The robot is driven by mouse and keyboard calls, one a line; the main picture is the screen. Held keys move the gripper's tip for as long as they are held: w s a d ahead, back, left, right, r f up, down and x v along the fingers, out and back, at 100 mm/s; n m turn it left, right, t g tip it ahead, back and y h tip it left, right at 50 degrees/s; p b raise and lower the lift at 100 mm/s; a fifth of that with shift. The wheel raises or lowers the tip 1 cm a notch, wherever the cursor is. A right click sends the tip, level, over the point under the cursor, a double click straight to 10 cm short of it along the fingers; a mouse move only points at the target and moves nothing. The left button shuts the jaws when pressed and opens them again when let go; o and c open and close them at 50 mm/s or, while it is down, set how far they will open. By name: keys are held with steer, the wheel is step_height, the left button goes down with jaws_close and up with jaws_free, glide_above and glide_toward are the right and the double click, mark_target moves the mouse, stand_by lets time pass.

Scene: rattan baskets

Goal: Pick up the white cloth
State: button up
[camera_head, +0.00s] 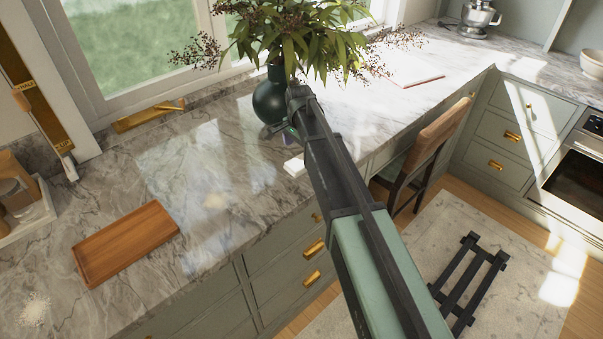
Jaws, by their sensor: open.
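A small white folded item (294,166), which looks like the white cloth, lies on the marble counter near its front edge. My gripper (290,132) is over the counter just above and behind it in the picture, in front of the dark green vase (270,98). The gripper is open. The jaws are small and partly hidden by my arm, so the exact gap to the cloth cannot be told. A small purple and green patch shows near the jaws; I cannot tell what it is.
A wooden tray (125,243) lies on the counter at left. Leafy branches (290,35) rise from the vase beside my arm. A chair (425,150) stands at the counter's front. A flat white-and-red item (415,78) lies farther back. The counter between tray and vase is mostly clear.

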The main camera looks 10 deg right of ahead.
mark_target(301, 161)
steer(key=f+b, duration=0.5)
steer(key=f, duration=0.1)
steer(key=shift+d, duration=0.2)
steer(key=shift+r, duration=0.2)
steer(key=c, duration=1)
steer(key=shift+r, duration=0.1)
step_height(301, 161, up, 20)
steer(key=p, duration=2)
